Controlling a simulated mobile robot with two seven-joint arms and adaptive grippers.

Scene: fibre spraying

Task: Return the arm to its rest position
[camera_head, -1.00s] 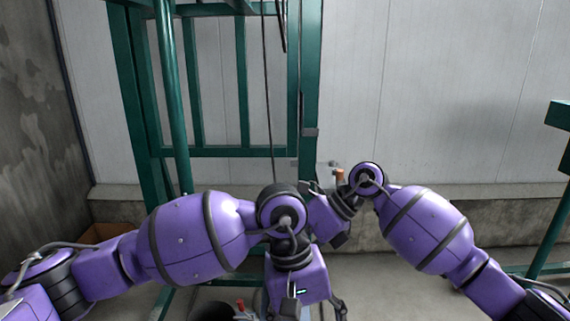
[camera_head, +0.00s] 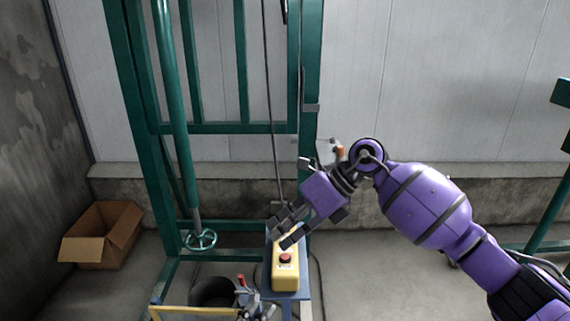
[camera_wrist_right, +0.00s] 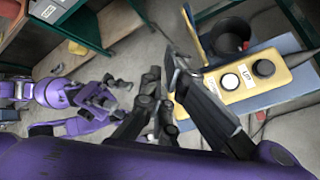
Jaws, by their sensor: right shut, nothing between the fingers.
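My right arm (camera_head: 428,205) comes in from the right in the head view, bent at a purple joint. Its gripper (camera_head: 285,229) points down and left, over the far end of a yellow button box (camera_head: 285,277). The gripper is shut and empty; I cannot tell its exact height above the box. In the right wrist view the gripper's dark fingers (camera_wrist_right: 165,82) are beside the yellow box (camera_wrist_right: 213,86). My left arm is out of the head view. Purple links of mine show at the left of the wrist view, where the left gripper's jaws are unclear.
The box has a red button (camera_head: 286,257) and stands on a blue stand (camera_head: 303,283). A green frame (camera_head: 312,120) rises behind, with a green handwheel (camera_head: 201,240). A black bucket (camera_head: 212,291) stands left of the stand. An open cardboard box (camera_head: 101,235) lies on the floor at left.

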